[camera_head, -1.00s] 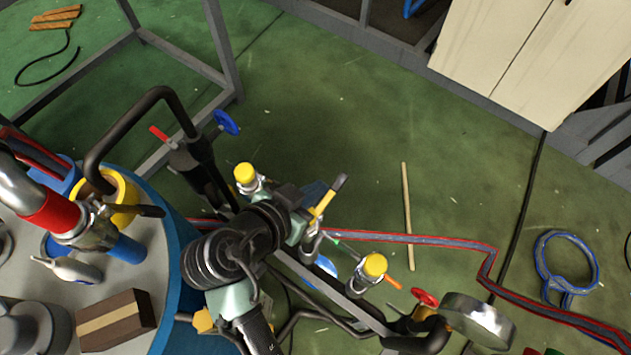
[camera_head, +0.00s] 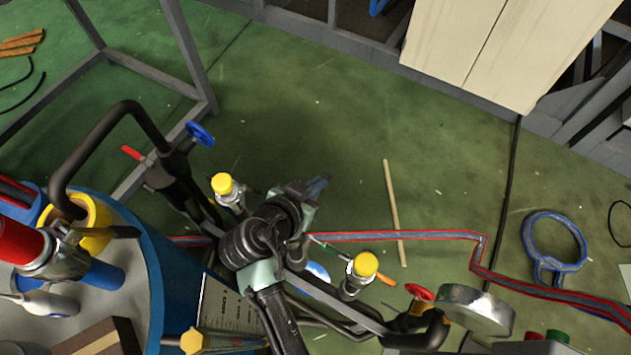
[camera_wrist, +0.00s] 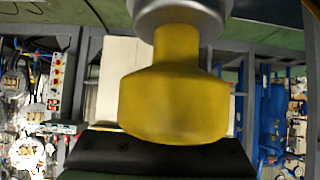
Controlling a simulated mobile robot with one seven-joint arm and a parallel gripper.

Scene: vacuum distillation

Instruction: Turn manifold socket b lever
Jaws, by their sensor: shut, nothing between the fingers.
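The manifold (camera_head: 335,292) runs across the lower middle of the head view, with yellow-capped sockets. One yellow cap (camera_head: 222,183) is left of my gripper (camera_head: 316,187) and another yellow cap (camera_head: 365,264) is to its lower right. An orange lever (camera_head: 385,281) sticks out beside the right cap, and a thin green handle (camera_head: 320,243) shows left of it. I cannot tell which socket is b. My gripper is shut and empty above the manifold; my wrist hides the part beneath. A yellow cap (camera_wrist: 175,105) fills the middle of the wrist view, close to the camera.
A red lever (camera_head: 132,153) and blue handwheel (camera_head: 200,133) are on the dark pipe at left. A round gauge (camera_head: 474,309) and red handwheel (camera_head: 419,292) stand at lower right. A blue vessel (camera_head: 175,270) is at left. The green floor beyond is largely clear.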

